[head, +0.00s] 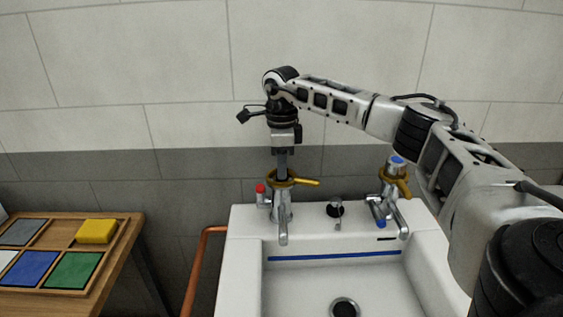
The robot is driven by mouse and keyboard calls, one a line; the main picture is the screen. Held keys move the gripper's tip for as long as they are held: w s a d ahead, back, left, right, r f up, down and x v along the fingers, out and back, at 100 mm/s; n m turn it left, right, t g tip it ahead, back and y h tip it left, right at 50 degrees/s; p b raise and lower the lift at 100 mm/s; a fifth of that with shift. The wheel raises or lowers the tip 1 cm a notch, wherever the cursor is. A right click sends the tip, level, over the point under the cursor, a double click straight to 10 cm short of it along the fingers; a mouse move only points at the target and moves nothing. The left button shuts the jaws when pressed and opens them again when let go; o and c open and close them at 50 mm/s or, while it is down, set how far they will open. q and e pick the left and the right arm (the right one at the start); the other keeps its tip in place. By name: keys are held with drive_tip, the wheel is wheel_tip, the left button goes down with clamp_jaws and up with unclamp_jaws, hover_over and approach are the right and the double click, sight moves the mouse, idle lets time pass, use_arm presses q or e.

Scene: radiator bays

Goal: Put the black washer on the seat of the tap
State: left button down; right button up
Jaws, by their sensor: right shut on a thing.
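My right gripper (282,174) points straight down over the left tap (282,209) of the white basin. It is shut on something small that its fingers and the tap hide. The fingertips are at the tap's top, inside or just behind a brass-coloured ring with a handle (304,182) pointing right. I cannot make out the black washer or the seat of the tap. A small chrome piece with a red top (260,193) stands just left of the tap. My left gripper is not in view.
A second tap (388,207) with a blue top and brass-coloured collar stands at the right. A dark round thing (335,209) is between the taps. A copper pipe (198,262) runs left of the basin (240,262). A wooden tray (122,240) holds coloured pads and a yellow block (96,231).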

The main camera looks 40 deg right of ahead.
drive_tip(key=shift+f, duration=0.2)
drive_tip(key=o, duration=1)
drive_tip(key=shift+c, duration=0.2)
wheel_tip(320, 180, up, 12)
drive_tip(key=shift+r+b, duration=0.2)
drive_tip(key=shift+b, duration=0.25)
drive_tip(key=shift+f, duration=0.1)
